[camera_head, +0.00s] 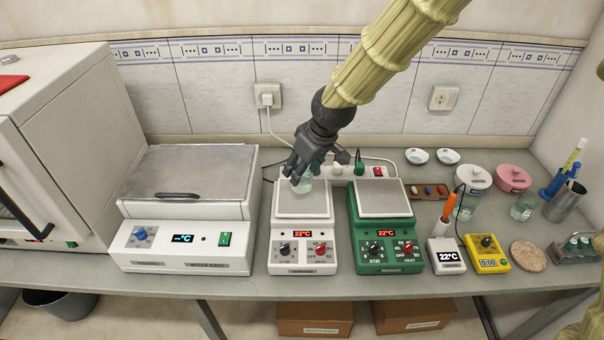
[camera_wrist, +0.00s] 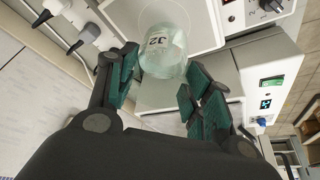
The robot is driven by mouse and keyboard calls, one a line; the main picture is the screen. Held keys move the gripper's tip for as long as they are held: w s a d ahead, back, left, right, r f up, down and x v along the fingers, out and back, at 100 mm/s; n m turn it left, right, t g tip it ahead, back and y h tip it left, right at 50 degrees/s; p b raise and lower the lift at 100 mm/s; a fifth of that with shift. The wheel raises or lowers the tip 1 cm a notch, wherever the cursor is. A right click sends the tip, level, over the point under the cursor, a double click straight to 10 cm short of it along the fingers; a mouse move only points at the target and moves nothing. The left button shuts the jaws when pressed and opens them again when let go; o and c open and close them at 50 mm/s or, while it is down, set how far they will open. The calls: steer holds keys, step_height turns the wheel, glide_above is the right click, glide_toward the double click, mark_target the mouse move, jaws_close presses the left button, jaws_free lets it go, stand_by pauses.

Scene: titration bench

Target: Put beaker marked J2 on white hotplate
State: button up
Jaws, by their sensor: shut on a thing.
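The beaker (camera_head: 302,186) is clear glass with pale liquid and is held over the plate of the white hotplate (camera_head: 303,255). Its label, which appears to read J2, shows on the beaker in the wrist view (camera_wrist: 165,50). My gripper (camera_head: 304,178) is shut on the beaker, with a green-padded finger on either side of it. I cannot tell whether the beaker's base touches the plate. The hotplate's display reads 22°C. In the wrist view, the plate (camera_wrist: 206,25) lies behind the beaker.
A green hotplate (camera_head: 385,240) stands close on the right, and a large water bath (camera_head: 185,250) on the left. A power strip (camera_head: 345,171) with plugs runs behind the hotplates. Another beaker (camera_head: 522,208) and a steel container (camera_head: 565,204) stand at the right.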

steer(key=shift+w, duration=0.25)
steer(key=shift+w+d+f+p, duration=0.1)
steer(key=shift+f+p, duration=0.75)
steer(key=shift+f, duration=0.95)
steer(key=shift+f, duration=0.15)
steer(key=o, duration=1.1)
steer(key=b+v, duration=0.2)
steer(key=v, duration=1)
steer(key=shift+b, duration=0.3)
